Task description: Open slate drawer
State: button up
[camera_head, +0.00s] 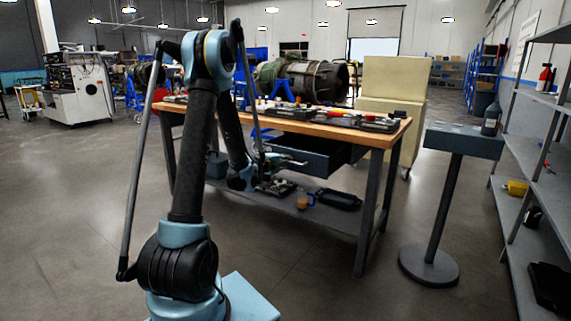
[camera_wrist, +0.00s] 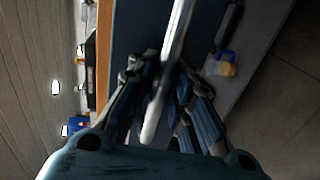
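The slate drawer (camera_head: 322,162) hangs under the wooden top of the workbench and is pulled part way out; its dark inside shows above the front. In the wrist view its blue-grey front (camera_wrist: 137,28) fills the upper middle. The pale bar handle (camera_wrist: 172,60) runs between the two fingers of my gripper (camera_wrist: 167,75). The fingers lie close on both sides of the bar and look shut on it; the exact contact is partly hidden by the bar. In the head view my gripper (camera_head: 288,163) is at the drawer front.
The workbench (camera_head: 330,131) carries tools in trays. A pedestal stand (camera_head: 436,200) with a bottle (camera_head: 491,119) and a metal rack (camera_head: 530,157) stand at right. Floor in front is clear.

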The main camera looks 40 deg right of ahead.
jog(key=shift+o, duration=0.3)
jog(key=shift+s+d, duration=0.1)
jog(key=shift+s, duration=0.05)
jog(key=v, duration=1.2)
jog(key=shift+f, duration=0.1)
